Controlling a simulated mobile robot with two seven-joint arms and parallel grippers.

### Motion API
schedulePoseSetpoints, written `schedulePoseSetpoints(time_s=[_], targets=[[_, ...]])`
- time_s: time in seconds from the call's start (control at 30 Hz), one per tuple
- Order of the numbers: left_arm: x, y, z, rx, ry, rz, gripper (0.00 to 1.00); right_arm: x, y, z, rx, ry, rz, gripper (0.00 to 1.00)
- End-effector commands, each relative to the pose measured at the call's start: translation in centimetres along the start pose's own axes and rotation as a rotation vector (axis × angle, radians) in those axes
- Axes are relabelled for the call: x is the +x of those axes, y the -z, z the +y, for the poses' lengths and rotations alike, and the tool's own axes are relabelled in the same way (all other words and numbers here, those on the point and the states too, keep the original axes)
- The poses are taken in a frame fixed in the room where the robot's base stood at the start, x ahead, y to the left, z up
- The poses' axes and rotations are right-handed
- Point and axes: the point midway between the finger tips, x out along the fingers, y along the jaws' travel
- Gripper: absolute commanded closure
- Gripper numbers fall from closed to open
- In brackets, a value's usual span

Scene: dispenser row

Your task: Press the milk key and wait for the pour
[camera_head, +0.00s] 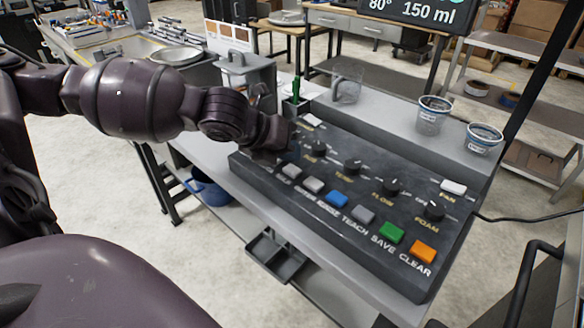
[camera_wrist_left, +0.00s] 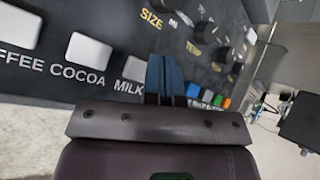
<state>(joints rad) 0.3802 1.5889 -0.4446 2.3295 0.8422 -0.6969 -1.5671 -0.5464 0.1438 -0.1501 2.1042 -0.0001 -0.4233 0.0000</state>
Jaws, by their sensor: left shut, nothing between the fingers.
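A dark control panel (camera_head: 330,230) carries a row of keys and several knobs. In the left wrist view the pale milk key (camera_wrist_left: 134,69) sits right of the cocoa key (camera_wrist_left: 88,50) and above the word MILK. My left gripper (camera_wrist_left: 165,62) is shut and empty; its blue fingers overlap the milk key's right edge in that view. I cannot tell whether they touch it. In the head view my left gripper (camera_head: 290,150) is over the panel's left part, and the arm hides the milk key there. My right gripper is not in view.
The blue (camera_head: 338,198), green (camera_head: 391,232) and orange (camera_head: 422,251) keys lie along the panel's front row. Two clear cups (camera_head: 432,115) (camera_head: 484,138) and a clear jug (camera_head: 347,85) stand behind the panel. A display (camera_head: 410,10) reads 80° and 150 ml.

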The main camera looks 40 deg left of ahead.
Motion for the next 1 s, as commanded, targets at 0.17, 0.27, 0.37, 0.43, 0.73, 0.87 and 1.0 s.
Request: schedulePoseSetpoints(time_s=[0.17, 0.27, 0.37, 0.43, 0.73, 0.87, 1.0], targets=[[-1.3, -0.9, -0.9, 0.003, 0.002, -0.005, 1.00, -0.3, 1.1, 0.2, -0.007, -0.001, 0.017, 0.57], [-1.9, -1.4, -1.3, 0.004, 0.002, -0.006, 1.00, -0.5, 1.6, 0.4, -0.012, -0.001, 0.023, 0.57], [-2.4, -1.8, -1.8, 0.002, 0.003, -0.006, 1.00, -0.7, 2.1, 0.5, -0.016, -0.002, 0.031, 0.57], [-2.8, -2.0, -2.0, 0.002, 0.003, -0.006, 1.00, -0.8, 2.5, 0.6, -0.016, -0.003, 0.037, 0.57], [-3.4, -2.5, -2.5, 0.001, 0.000, -0.001, 1.00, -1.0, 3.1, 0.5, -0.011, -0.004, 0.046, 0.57], [-3.3, -2.4, -2.4, 0.001, 0.000, -0.001, 1.00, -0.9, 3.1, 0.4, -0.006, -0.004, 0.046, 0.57], [-3.3, -2.4, -2.4, 0.001, 0.000, -0.001, 1.00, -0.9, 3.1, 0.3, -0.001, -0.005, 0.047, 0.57]])
